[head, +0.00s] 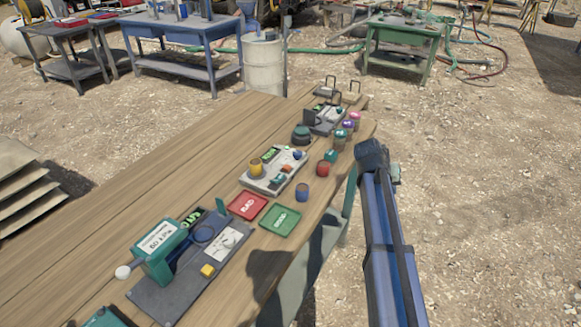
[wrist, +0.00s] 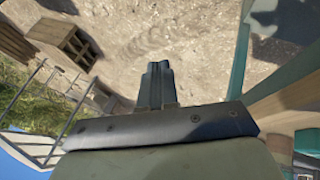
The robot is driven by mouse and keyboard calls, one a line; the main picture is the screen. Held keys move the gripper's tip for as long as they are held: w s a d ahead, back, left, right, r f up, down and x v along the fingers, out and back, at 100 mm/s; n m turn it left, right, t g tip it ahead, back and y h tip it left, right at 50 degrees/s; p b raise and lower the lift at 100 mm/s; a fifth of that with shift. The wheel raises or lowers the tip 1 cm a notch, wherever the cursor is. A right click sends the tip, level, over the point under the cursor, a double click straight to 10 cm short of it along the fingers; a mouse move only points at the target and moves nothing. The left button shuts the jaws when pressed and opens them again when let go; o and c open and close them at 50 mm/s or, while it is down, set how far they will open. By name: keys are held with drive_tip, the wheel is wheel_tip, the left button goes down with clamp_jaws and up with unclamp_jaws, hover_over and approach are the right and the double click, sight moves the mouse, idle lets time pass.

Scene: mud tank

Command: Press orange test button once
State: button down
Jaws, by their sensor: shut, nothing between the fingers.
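In the head view a grey test device (head: 262,181) sits midway along the wooden table. It carries a yellow cup, a green display and a small orange-red part (head: 286,168) that may be the orange test button; it is too small to be sure. My gripper (wrist: 158,72) shows in the wrist view with its two fingers together and nothing between them, above sandy ground. In the head view my blue arm is off the table's right edge, apart from the device; its fingers cannot be made out there. The button does not show in the wrist view.
On the wooden table (head: 130,180) are a red BAD tray (head: 248,205), a green GOOD tray (head: 281,220), a teal device (head: 160,250) with a yellow button, and several small jars along the right edge. A further device (head: 325,118) stands behind. The table's left side is clear.

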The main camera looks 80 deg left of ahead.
drive_tip(key=s+a+r+n+y, duration=0.1)
drive_tip(key=s+a+r, duration=0.3)
drive_tip(key=s+a, duration=0.3)
drive_tip(key=s+a+r+n+y, duration=0.1)
drive_tip(key=s+a+r, duration=0.35)
drive_tip(key=s, duration=0.45)
wheel_tip(320, 180, up, 5)
drive_tip(key=n+t+y, duration=0.1)
hover_over(284, 167)
drive_tip(key=shift+d+r, duration=0.1)
drive_tip(key=shift+f, duration=4.4)
drive_tip(key=shift+f, duration=0.25)
drive_tip(key=shift+f, duration=0.2)
